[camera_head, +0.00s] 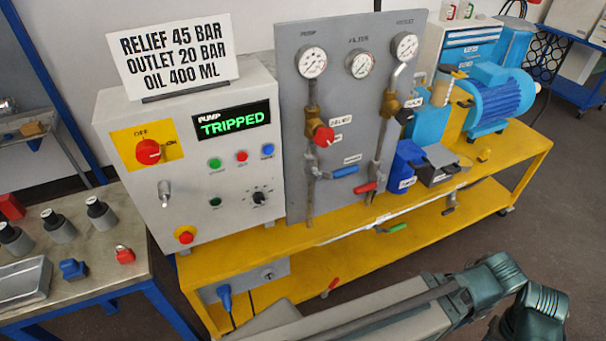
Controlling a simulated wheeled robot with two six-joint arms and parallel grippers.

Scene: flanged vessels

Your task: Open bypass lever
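A blue lever handle (345,171) sits on the lower pipework of the grey gauge panel (335,105), roughly level and pointing right. A small label (352,159) is just above it, too blurred to read surely. A red lever handle (365,187) sits to its right at the other pipe. A green handle (397,228) is lower, under the panel's right side. I cannot tell surely from the labels which is the bypass lever. Neither gripper is in view; nothing of mine touches the levers.
The control box (215,215) shows "TRIPPED" on its display (232,120). A red valve knob (324,136) sits above the blue lever. A blue motor (495,98) stands right on the yellow bench (520,150). My arm links cross the bottom right. A side table (85,265) is left.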

